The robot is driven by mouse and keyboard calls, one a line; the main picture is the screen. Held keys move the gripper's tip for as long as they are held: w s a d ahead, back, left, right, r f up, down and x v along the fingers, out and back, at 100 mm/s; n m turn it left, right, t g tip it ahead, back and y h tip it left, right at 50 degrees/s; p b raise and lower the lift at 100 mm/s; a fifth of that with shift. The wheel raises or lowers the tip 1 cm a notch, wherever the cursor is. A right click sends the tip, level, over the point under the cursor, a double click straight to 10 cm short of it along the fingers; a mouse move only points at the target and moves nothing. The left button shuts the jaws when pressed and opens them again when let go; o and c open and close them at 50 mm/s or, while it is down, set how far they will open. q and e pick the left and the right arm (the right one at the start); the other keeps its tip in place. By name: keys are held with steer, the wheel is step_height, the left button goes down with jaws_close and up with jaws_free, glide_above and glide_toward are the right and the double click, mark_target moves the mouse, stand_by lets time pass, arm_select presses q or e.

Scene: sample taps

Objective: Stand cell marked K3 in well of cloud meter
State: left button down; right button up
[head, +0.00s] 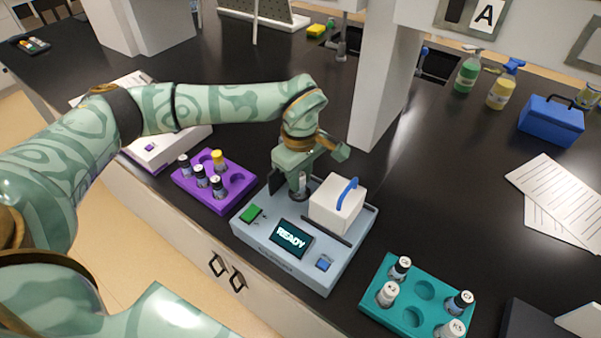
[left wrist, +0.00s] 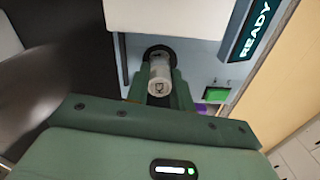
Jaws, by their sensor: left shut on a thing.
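The cloud meter (head: 283,262) is a pale blue-grey box with a lit READY screen (head: 291,238). Its dark-ringed well (head: 299,197) is uncovered, and the well's ring also shows in the left wrist view (left wrist: 158,52). My left gripper (head: 301,186) points down over the well, shut on a small pale-capped cell (left wrist: 160,80). The cell looks upright and lined up with the well; I cannot tell how far it is inside. The mark on its cap is too small to read. My right gripper is not in view.
A white cover block (head: 335,206) with a blue handle stands on the meter, right beside the well. A purple rack (head: 225,204) with several vials is on the left. A teal rack (head: 391,320) with several vials is front right. A white pillar (head: 384,90) rises behind.

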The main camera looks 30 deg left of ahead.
arm_select(q)
steer(key=shift+f, duration=0.15)
steer(key=c, duration=0.5)
jaws_free()
stand_by(0.4)
step_height(320, 180, up, 7)
steer(key=p, duration=0.6)
steer(key=shift+s+f, duration=0.1)
stand_by(0.5)
